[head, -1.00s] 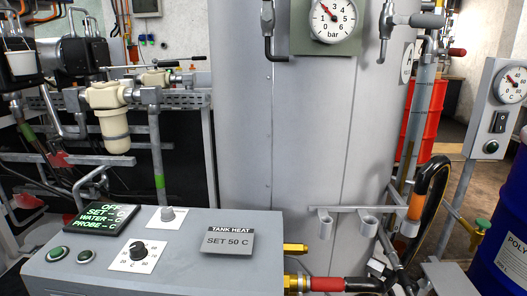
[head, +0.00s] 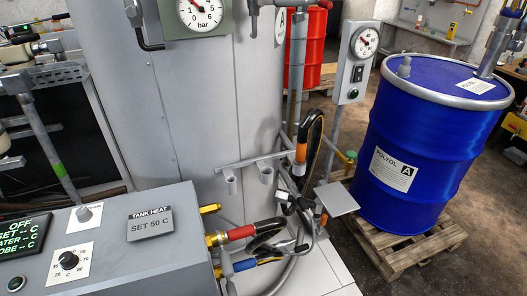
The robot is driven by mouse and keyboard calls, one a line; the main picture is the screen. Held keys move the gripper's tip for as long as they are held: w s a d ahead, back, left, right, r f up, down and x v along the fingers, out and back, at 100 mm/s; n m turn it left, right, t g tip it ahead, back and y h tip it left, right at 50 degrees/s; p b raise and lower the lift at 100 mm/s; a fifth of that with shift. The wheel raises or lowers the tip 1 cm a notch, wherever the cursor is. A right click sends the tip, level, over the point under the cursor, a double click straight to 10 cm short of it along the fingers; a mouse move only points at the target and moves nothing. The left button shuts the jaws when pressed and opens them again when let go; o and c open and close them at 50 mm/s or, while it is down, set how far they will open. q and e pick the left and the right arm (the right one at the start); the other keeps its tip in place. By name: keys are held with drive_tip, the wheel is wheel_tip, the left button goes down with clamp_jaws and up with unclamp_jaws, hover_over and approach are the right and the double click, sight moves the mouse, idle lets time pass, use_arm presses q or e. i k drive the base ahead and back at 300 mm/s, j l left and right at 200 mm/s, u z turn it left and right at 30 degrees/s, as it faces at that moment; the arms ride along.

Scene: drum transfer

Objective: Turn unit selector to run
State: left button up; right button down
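The grey control unit (head: 110,262) fills the lower left of the head view. On its sloped top is a small grey knob on a white plate (head: 84,214). I cannot read any marks that name it as the unit selector. A black dial knob (head: 68,260) sits on a white temperature scale in front of it. The dark display (head: 22,236), cut by the left edge, shows OFF and dashes in green. A label (head: 150,224) reads TANK HEAT, SET 50 C. Neither of my grippers is in view.
A blue POLYOL drum (head: 425,145) stands on a wooden pallet (head: 385,240) at the right. A grey tank (head: 180,110) with a bar gauge (head: 201,12) stands behind the unit. Hoses (head: 240,232) run at its right side. A switch post (head: 355,70) stands left of the drum.

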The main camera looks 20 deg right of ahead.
sight(83, 215)
drive_tip(key=z, duration=1.05)
drive_tip(key=u, duration=1.85)
drive_tip(key=k+j, duration=0.05)
